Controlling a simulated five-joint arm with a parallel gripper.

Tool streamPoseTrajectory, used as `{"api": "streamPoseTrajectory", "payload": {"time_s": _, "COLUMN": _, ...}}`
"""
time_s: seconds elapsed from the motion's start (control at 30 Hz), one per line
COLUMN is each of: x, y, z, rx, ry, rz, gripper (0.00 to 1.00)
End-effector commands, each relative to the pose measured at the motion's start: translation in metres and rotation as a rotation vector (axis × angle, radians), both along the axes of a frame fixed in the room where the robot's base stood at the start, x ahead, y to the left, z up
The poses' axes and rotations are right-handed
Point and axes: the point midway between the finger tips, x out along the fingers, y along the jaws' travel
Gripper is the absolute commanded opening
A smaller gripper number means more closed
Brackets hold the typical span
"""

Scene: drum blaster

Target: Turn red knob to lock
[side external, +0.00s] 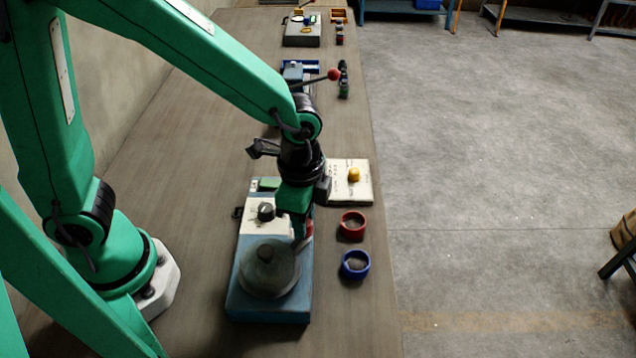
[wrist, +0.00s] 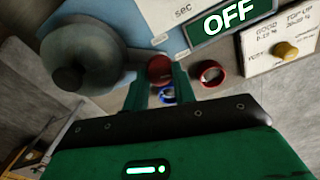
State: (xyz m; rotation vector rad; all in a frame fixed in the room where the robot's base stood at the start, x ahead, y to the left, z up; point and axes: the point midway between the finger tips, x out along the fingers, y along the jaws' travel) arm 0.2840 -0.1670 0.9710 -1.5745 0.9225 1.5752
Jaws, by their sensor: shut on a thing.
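The blaster (side external: 234,292) is a blue and white machine on the bench with a round grey drum lid (side external: 268,270) at its near end. The red knob (wrist: 160,68) sits at the machine's right edge, between my fingertips in the wrist view. In the side external view only a bit of red (side external: 309,229) shows by the fingers. My gripper (side external: 301,236) points down and is shut on the red knob; it also shows in the wrist view (wrist: 158,76). The green display (wrist: 234,16) reads OFF. The knob's lock marking is not visible.
A red-rimmed bowl (side external: 352,216) and a blue-rimmed bowl (side external: 355,252) stand just right of the machine. A white card with a yellow knob (side external: 353,174) lies behind them. A red-balled lever (side external: 333,75) and other devices stand farther back. The bench's right edge is near the bowls.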

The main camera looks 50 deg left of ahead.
Motion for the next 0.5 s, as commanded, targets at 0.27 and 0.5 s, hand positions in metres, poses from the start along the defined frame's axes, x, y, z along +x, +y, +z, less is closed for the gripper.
{"api": "streamPoseTrajectory", "payload": {"time_s": 0.27, "x": 0.0005, "y": -0.0002, "z": 0.0009, "rx": -0.001, "ry": -0.002, "rz": -0.113, "gripper": 0.04}}
{"api": "streamPoseTrajectory", "payload": {"time_s": 0.5, "x": 0.0005, "y": -0.0003, "z": 0.0009, "rx": -0.001, "ry": -0.002, "rz": -0.136, "gripper": 0.04}}
